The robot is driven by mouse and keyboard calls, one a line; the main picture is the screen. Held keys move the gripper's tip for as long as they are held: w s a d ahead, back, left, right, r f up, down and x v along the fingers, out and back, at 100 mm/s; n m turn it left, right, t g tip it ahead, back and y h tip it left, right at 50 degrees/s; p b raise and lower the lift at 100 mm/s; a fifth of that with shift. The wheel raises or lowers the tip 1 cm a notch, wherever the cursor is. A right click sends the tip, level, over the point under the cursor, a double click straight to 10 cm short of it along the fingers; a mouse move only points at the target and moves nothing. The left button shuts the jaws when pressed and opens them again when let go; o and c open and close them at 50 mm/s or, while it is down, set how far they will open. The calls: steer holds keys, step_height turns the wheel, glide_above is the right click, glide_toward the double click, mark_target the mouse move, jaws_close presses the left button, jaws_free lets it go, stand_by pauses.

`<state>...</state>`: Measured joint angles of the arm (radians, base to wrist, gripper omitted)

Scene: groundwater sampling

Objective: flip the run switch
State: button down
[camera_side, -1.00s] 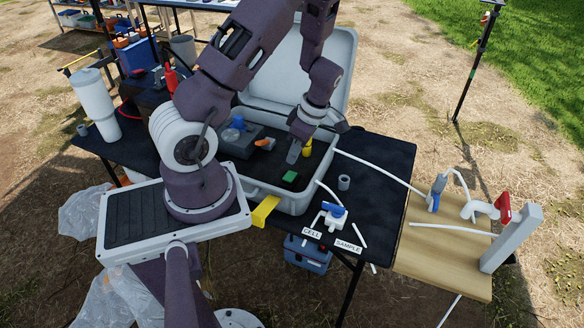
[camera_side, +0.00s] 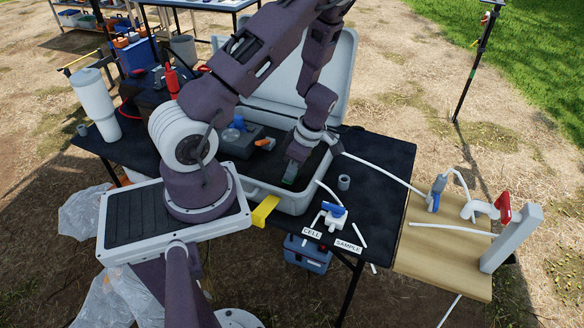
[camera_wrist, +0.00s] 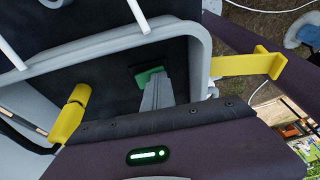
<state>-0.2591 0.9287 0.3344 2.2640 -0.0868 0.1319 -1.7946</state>
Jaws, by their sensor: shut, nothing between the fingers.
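The green switch (camera_wrist: 148,74) sits on the dark panel inside the open grey case (camera_side: 262,192). In the side view only a little of the green switch (camera_side: 288,181) shows beneath my fingers. My gripper (camera_side: 291,176) points down into the case, its tips at the switch. In the wrist view my gripper (camera_wrist: 158,80) is shut and empty, its fingertips overlapping the right part of the switch. I cannot tell whether they touch it. The switch's tilt is hard to read.
A yellow fitting (camera_wrist: 70,114) stands left of my fingers in the wrist view. A yellow latch (camera_side: 265,211) sticks out of the case front. An orange-handled part (camera_side: 265,143) lies inside the case. A blue valve (camera_side: 334,211) and grey cup (camera_side: 344,183) stand to the right.

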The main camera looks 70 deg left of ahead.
steer(key=shift+w+a+r, duration=0.1)
steer(key=shift+w+a, duration=0.45)
steer(key=shift+w, duration=0.1)
steer(key=a+v, duration=0.1)
steer(key=v, duration=1.2)
steer(key=shift+r, duration=0.5)
steer(key=a+m+h, duration=0.1)
steer(key=m, duration=0.5)
steer(key=s+a+m+h, duration=0.1)
steer(key=m, duration=0.5)
steer(key=s+m+t+h, duration=0.1)
steer(key=m, duration=0.5)
steer(key=shift+s+a+r, duration=0.1)
steer(key=shift+s+a, duration=0.1)
steer(key=shift+a, duration=0.2)
